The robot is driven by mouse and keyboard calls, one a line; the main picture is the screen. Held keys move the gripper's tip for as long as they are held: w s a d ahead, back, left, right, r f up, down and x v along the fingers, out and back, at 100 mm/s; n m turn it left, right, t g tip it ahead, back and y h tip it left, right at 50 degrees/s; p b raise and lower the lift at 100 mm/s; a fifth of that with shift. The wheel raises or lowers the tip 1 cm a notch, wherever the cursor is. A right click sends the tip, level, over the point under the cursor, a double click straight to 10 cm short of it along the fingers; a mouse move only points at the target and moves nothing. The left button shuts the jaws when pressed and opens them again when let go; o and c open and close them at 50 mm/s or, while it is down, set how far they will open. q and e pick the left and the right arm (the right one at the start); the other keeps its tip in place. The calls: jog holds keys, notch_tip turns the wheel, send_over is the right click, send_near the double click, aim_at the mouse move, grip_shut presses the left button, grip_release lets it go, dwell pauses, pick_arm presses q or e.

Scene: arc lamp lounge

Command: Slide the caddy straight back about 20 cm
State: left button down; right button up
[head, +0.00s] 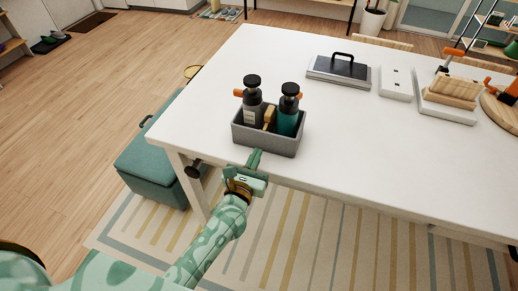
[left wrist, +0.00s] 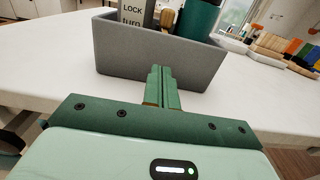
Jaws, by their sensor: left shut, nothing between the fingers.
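The grey caddy (head: 264,140) stands upright on the white table (head: 340,150) near its front left corner. It holds two dark-capped bottles, one grey (head: 252,104) and one teal (head: 289,112), with a wooden-handled item (head: 269,117) between them. My left gripper (head: 255,158) is at the table's front edge, in front of the caddy's front wall. In the left wrist view its fingers (left wrist: 162,82) are shut, empty and point at the front wall of the caddy (left wrist: 150,58). The tips look touching or very close; I cannot tell which. My right gripper is not in view.
Behind the caddy the tabletop is clear to the back edge. Further right stand a dark box with a handle (head: 338,70), a white block (head: 396,83) and a white tray (head: 446,108). A teal ottoman (head: 152,165) stands left of the table.

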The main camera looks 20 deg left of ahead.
aim_at(262, 141)
pick_arm(q)
jog(key=shift+w, duration=1.55)
